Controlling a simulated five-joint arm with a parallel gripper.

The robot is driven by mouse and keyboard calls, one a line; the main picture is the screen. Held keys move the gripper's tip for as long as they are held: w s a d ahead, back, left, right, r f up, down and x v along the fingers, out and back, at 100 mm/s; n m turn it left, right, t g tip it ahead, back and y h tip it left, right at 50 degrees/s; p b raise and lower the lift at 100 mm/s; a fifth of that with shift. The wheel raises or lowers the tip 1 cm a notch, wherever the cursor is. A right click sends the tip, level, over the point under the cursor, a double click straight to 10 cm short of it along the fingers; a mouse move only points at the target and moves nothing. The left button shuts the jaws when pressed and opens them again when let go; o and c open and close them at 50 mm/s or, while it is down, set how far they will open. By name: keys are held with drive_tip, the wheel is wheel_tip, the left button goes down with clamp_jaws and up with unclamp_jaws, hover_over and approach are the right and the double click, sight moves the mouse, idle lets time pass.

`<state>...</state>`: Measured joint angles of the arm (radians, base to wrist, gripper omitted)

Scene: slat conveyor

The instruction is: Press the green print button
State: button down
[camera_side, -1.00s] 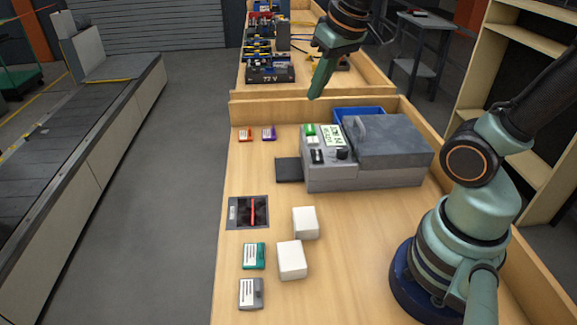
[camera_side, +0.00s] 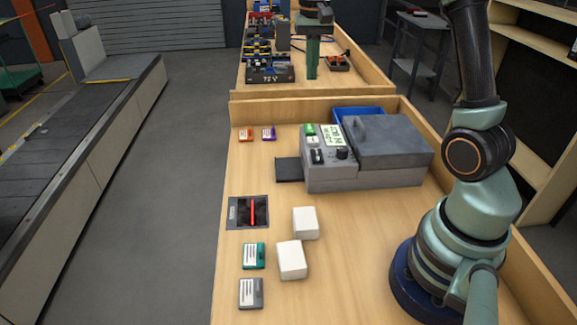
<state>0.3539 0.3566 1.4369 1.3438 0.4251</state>
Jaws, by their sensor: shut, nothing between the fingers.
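The grey label printer (camera_side: 362,178) stands on the wooden bench, with a small screen (camera_side: 333,136) and a dark knob (camera_side: 342,154) on its panel. The green print button (camera_side: 309,130) is at the far left corner of that panel, in plain view. My gripper (camera_side: 312,77) is shut and empty, pointing down. In the picture it shows above the button, in front of the back bench, with a clear gap between them. Its exact height over the button cannot be told.
A blue bin (camera_side: 357,112) sits behind the printer. Orange (camera_side: 246,134) and purple (camera_side: 269,133) cartridges lie to its left. White blocks (camera_side: 291,260), a teal cartridge (camera_side: 254,256), a grey cartridge (camera_side: 251,293) and a dark recessed tray (camera_side: 236,213) are at the front. A wooden ledge (camera_side: 300,95) separates the benches.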

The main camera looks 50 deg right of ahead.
sight(310, 130)
drive_tip(key=shift+d+f, duration=0.1)
drive_tip(key=shift+f, duration=0.05)
wheel_tip(310, 130, down, 14)
drive_tip(key=shift+r, duration=0.1)
idle(0.7)
drive_tip(key=shift+f, duration=1.15)
wheel_tip(310, 130, up, 16)
drive_tip(key=shift+w+f, duration=0.25)
drive_tip(key=shift+w, duration=0.1)
